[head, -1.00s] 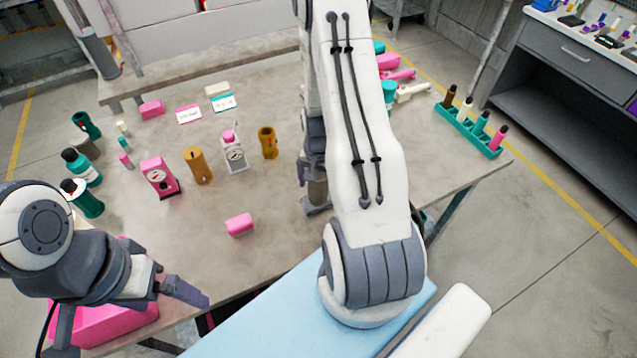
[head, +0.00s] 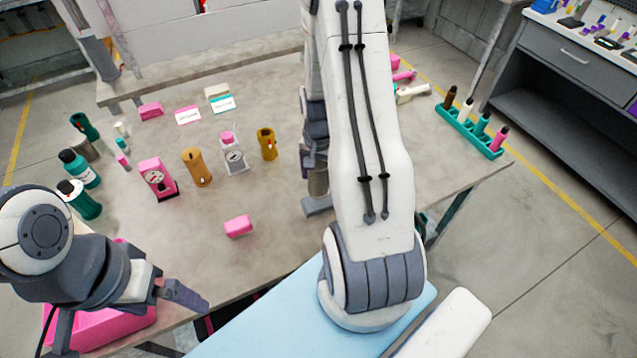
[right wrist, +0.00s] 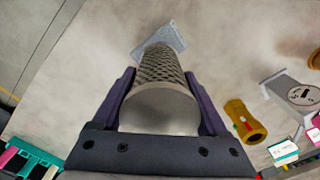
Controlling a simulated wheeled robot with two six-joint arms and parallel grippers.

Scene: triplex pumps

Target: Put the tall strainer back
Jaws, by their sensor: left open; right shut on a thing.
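The tall strainer (right wrist: 160,82), a grey mesh cylinder with a smooth rounded end, is between the fingers of my right gripper (right wrist: 160,98), which is shut on it. Its far end meets or overlaps a flat grey plate (right wrist: 160,38) on the table; I cannot tell whether it is seated there. In the head view the strainer (head: 318,181) looks upright over the plate (head: 317,205), partly hidden by my right arm. My left gripper (head: 132,318) is open and empty at the table's front left, over a pink bin (head: 118,335).
A brown cylinder (head: 267,144), a white gauge block (head: 233,155), a tan cylinder (head: 197,167) and a pink gauge block (head: 157,179) stand left of the plate. A pink block (head: 238,226) lies in front. A teal rack (head: 468,132) sits at the right edge.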

